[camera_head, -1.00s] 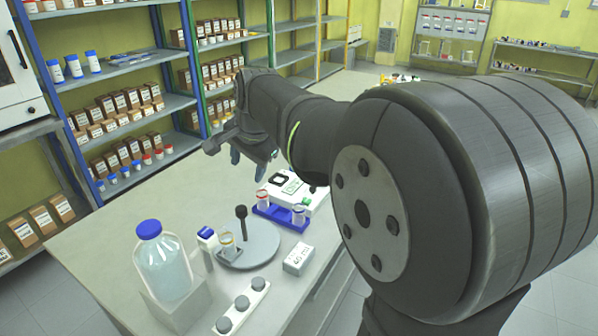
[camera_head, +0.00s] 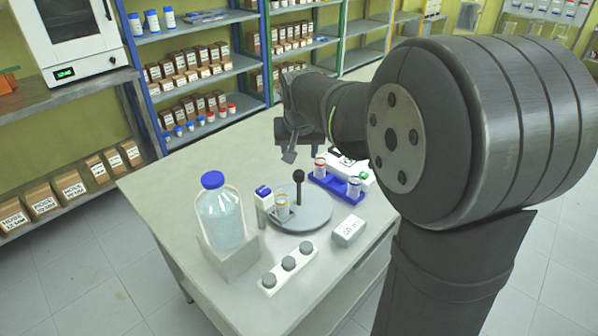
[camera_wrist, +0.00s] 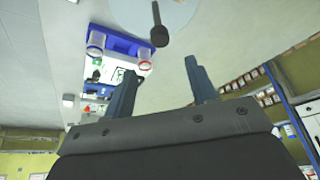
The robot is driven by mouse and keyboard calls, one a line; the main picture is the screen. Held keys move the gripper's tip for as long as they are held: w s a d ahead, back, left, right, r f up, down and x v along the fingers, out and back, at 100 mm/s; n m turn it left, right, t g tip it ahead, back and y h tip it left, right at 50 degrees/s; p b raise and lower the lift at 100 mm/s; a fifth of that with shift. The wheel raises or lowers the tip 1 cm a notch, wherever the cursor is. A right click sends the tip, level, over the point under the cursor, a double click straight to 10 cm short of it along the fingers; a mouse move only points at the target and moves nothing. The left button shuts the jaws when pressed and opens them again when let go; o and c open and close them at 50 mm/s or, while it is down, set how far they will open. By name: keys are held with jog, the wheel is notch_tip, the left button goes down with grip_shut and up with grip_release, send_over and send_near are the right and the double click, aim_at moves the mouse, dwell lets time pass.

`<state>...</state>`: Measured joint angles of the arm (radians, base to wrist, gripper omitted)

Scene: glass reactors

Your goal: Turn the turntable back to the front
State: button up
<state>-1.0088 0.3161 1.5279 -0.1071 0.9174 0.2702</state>
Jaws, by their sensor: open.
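The turntable (camera_head: 318,217) is a flat grey disc on the bench. A dark upright handle with a round knob (camera_head: 299,176) stands on it. A small beaker with an amber band (camera_head: 282,207) stands in a holder at the disc's left side. My gripper (camera_head: 290,156) is above the bench, behind and a little above the knob in the head view. In the wrist view my gripper (camera_wrist: 160,78) has its two fingers apart with nothing between them. The knob (camera_wrist: 159,36) shows there beyond the fingertips, apart from them, with the pale disc (camera_wrist: 185,10) at the top edge.
A blue rack with vials (camera_head: 338,183) stands close behind the turntable, by a white device (camera_head: 366,180). A strip with grey knobs (camera_head: 289,264) lies in front.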

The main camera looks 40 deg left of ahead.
aim_at(299, 173)
jog(key=x, duration=1.1)
grip_shut()
